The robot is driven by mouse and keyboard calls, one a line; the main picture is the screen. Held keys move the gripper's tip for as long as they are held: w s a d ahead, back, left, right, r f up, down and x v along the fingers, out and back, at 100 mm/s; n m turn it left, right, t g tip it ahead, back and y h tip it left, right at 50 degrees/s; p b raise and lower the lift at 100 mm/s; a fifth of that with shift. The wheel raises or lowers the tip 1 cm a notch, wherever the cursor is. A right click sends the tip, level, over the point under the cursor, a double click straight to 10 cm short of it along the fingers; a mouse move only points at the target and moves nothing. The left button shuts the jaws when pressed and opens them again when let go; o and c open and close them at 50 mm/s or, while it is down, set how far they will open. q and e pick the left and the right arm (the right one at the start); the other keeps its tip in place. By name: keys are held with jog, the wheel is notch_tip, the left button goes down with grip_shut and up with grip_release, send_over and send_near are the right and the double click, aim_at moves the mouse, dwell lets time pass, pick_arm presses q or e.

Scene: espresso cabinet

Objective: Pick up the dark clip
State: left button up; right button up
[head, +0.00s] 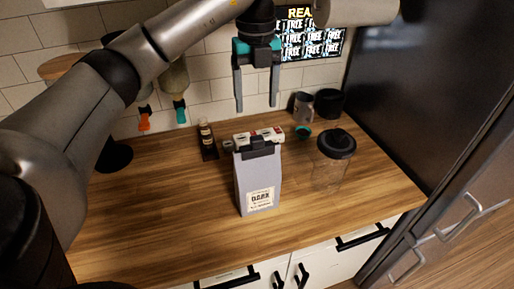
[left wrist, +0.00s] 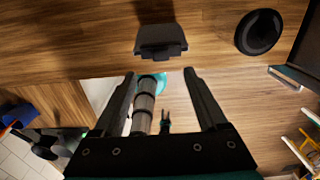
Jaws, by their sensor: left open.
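The dark clip (head: 257,149) sits across the top of an upright pale grey bag (head: 258,182) with a white label, in the middle of the worktop. My left gripper (head: 257,106) is open and empty, with its fingers pointing down. In the head view it appears above the bag top, apart from the clip. In the left wrist view the clip (left wrist: 160,46) lies beyond the two open fingertips (left wrist: 160,72), roughly centred between them. A small dark two-pronged shape low between the fingers there may be my right gripper; its state is unclear.
A clear jar with a black lid (head: 335,144) stands right of the bag. A small dark bottle (head: 206,138) is behind left, and a grey mug (head: 303,107) and black pot (head: 329,102) are behind right. Free worktop lies to the left.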

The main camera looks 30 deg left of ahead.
pick_arm(q)
send_over(257, 138)
notch_tip(257, 138, down, 5)
jog(key=shift+a+r, duration=0.15)
jog(key=shift+r, duration=0.05)
jog(key=shift+f+p, duration=0.9)
jog(key=shift+f, duration=1.75)
grip_shut()
